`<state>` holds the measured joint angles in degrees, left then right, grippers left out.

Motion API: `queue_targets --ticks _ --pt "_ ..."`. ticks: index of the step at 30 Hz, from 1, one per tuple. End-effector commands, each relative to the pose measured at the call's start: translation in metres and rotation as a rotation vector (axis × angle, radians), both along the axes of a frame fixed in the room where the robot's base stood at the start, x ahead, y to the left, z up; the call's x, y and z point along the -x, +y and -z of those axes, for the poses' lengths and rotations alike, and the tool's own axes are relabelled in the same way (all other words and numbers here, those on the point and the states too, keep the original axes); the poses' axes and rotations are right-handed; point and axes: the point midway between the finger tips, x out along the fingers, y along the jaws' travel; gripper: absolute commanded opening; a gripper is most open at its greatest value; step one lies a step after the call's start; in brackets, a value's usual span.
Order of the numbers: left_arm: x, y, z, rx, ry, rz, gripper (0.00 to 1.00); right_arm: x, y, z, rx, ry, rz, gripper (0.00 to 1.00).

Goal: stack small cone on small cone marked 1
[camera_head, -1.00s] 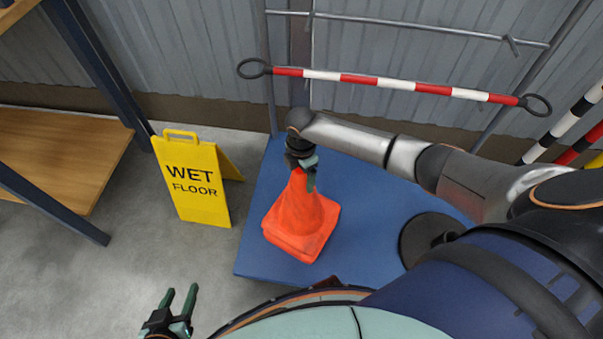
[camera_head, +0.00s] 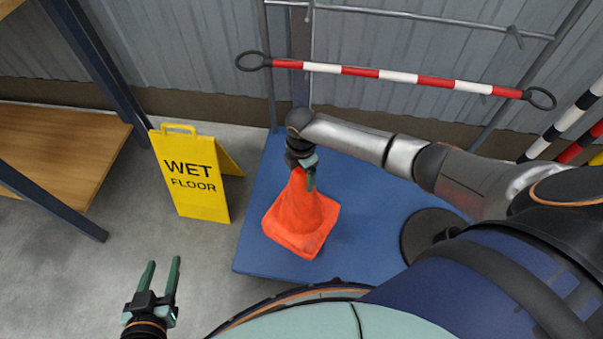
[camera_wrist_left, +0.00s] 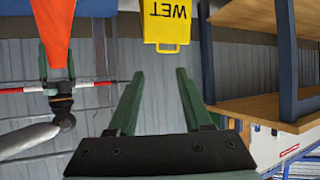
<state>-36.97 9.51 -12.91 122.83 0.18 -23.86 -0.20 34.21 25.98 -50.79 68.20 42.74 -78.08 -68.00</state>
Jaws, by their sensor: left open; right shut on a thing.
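An orange cone (camera_head: 300,215) stands upright on the blue platform (camera_head: 262,190) in the head view. Its base edge looks thick and doubled; I cannot clearly tell whether a second cone sits under it, and no mark 1 shows. My right gripper (camera_head: 306,178) comes down from above and is shut on the cone's tip. The cone shows upside down in the left wrist view (camera_wrist_left: 54,28), with the right gripper at its tip. My left gripper (camera_head: 163,268) is open and empty, over the grey floor at the lower left, well apart from the cone.
A yellow wet floor sign (camera_head: 193,180) stands left of the platform. A wooden shelf (camera_head: 60,155) is at the far left. A dark round base (camera_head: 425,235) is on the platform's right. A red-and-white bar (camera_head: 400,76) hangs behind. Floor between sign and left gripper is clear.

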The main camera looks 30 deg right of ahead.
Motion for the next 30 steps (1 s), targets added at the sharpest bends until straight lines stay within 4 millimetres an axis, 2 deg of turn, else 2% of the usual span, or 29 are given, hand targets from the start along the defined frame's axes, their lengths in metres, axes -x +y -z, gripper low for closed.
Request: queue_targets --ticks 20,30 --pt "-0.015 0.000 -0.028 0.000 -0.127 0.008 0.50 -0.001 0.000 0.008 -0.001 -0.002 0.000 0.00" --pt "-0.025 0.000 -0.048 0.003 -0.207 0.013 0.50 -0.001 0.000 0.012 -0.001 -0.002 0.000 0.00"
